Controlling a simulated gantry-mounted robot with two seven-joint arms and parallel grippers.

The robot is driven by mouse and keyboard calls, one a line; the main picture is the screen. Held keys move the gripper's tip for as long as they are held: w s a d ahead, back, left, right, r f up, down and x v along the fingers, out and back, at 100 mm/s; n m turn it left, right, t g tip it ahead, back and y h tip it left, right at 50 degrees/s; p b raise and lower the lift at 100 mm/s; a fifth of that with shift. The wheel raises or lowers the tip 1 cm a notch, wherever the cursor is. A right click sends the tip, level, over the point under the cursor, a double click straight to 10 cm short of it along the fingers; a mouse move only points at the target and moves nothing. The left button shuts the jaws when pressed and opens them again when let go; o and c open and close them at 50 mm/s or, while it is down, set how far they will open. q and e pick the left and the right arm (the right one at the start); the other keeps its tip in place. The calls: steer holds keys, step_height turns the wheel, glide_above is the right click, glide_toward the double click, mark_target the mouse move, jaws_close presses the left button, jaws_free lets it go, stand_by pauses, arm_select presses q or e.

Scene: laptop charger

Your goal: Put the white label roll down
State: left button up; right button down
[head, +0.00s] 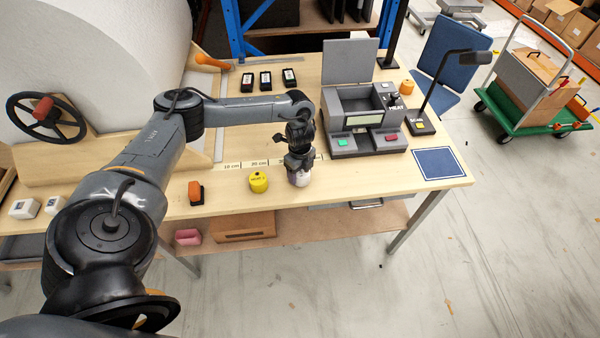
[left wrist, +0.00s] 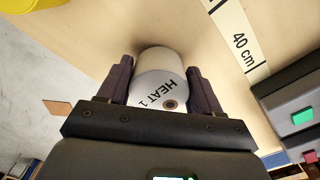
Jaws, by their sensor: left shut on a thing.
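The white label roll (left wrist: 160,68), marked HEAT 1, sits between the two dark fingers of my left gripper (left wrist: 158,78) in the left wrist view. The fingers close on it from both sides. In the head view the roll (head: 299,179) shows as a small pale shape under my left gripper (head: 298,168), near the table's front edge. The gripper points down and hides part of the roll. I cannot tell whether the roll touches the wooden table (head: 345,187). My right gripper is not in view.
A yellow roll (head: 258,182) and an orange-topped item (head: 195,191) stand to the left. The grey label printer (head: 362,115) stands behind to the right. A ruler strip (head: 255,163) lies behind the gripper. A blue square mat (head: 436,163) lies at right; table between is clear.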

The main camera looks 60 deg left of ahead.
arm_select(q)
steer(key=shift+f, duration=0.25)
steer(key=shift+f, duration=0.1)
steer(key=o, duration=1.1)
